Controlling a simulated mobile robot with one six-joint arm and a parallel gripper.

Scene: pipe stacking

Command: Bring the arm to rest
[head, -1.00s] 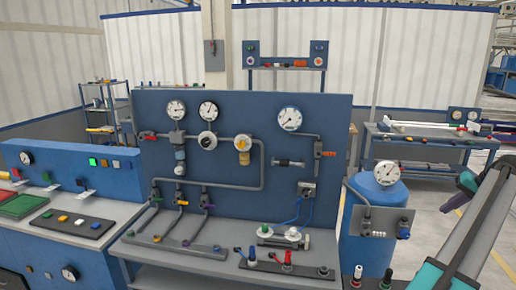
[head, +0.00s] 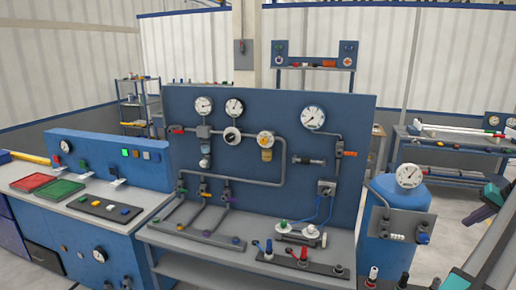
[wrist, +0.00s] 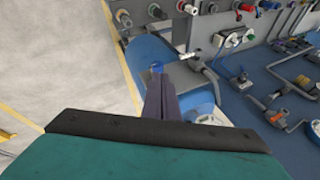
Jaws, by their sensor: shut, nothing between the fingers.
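My gripper (wrist: 160,98) shows in the wrist view, its dark purple fingers together and empty. The fingers appear above or in front of the blue tank with its grey plate and blue-handled valve; how far apart they are I cannot tell. In the head view my arm is at the right edge, partly cut off by the frame. A dark purple and teal part of it shows just right of the blue tank (head: 392,255).
A blue panel (head: 270,110) with gauges, pipes and valves stands mid-view on a bench. A blue console (head: 105,160) with red and green trays is at left. A rack (head: 455,150) with pipes stands at back right. Bare floor (wrist: 55,60) shows left of the tank.

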